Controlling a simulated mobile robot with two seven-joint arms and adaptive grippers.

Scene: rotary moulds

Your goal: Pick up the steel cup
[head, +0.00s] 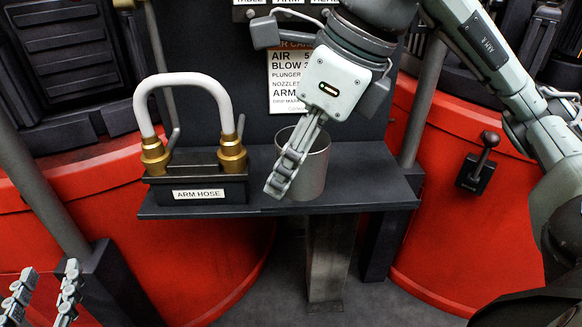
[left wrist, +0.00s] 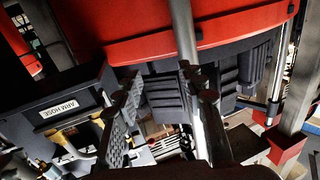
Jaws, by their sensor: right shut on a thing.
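The steel cup (head: 314,174) is upright at the shelf's middle in the head view; I cannot tell whether its base touches the shelf. My right gripper (head: 279,184) comes down from above with its fingers close together across the cup's left side. It is shut on the cup, and the fingers hide part of the cup's wall and rim. My left gripper (head: 41,296) is at the lower left of the head view, well away from the cup. Its fingers are apart and empty, as the left wrist view (left wrist: 165,100) also shows.
The dark shelf (head: 372,186) carries the arm hose block (head: 200,180), left of the cup, with a pale looped hose and brass fittings. A panel with a sign (head: 284,88) stands behind. Large red drums (head: 100,220) flank the shelf. A small lever (head: 479,165) is at right.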

